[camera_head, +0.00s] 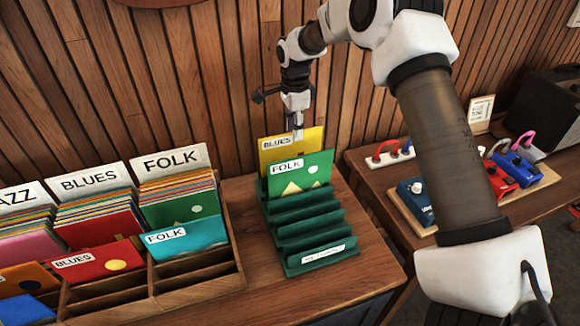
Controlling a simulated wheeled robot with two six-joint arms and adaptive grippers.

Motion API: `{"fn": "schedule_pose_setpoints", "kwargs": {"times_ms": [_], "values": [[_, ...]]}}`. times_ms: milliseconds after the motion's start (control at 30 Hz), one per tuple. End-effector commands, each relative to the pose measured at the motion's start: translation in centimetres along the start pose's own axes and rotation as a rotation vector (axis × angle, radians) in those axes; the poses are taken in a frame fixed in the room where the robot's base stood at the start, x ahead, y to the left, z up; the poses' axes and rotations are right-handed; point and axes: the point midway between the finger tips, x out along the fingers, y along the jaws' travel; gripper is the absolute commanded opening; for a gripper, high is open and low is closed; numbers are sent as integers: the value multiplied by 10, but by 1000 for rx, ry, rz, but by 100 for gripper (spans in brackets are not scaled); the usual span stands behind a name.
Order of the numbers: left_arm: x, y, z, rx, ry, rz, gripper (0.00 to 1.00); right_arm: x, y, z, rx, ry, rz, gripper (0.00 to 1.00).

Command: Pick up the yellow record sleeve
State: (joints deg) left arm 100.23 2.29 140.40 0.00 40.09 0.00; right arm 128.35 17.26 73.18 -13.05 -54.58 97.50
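The yellow record sleeve (309,138), labelled BLUES, stands upright in the rearmost slot of a green stepped rack (304,228). Its lower part is hidden behind a green sleeve (312,173) labelled FOLK. My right gripper (298,134) points down at the yellow sleeve's top edge, with a fingertip in front of its face just right of the label. I see the gripper nearly edge-on, so I cannot tell whether it is closed on the sleeve. My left gripper is out of view.
A wooden bin of record sleeves (215,272) with JAZZ, BLUES and FOLK dividers stands left of the rack. Effect pedals (415,199) sit on a board at the right. A slatted wall (205,80) rises close behind. The rack's front slots are empty.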

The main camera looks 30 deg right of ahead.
Motion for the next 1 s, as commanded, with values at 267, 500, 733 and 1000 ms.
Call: {"fn": "schedule_pose_setpoints", "kwargs": {"times_ms": [267, 500, 733, 1000], "values": [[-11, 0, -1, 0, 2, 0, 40, 33, 0, 2, -1, 1, 3, 34], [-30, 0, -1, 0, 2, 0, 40, 74, -2, 6, -1, 1, 3, 34], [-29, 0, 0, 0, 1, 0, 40, 82, -2, 6, -1, 0, 0, 34], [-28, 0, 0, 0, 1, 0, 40, 81, -2, 6, -1, 0, 0, 0]]}}
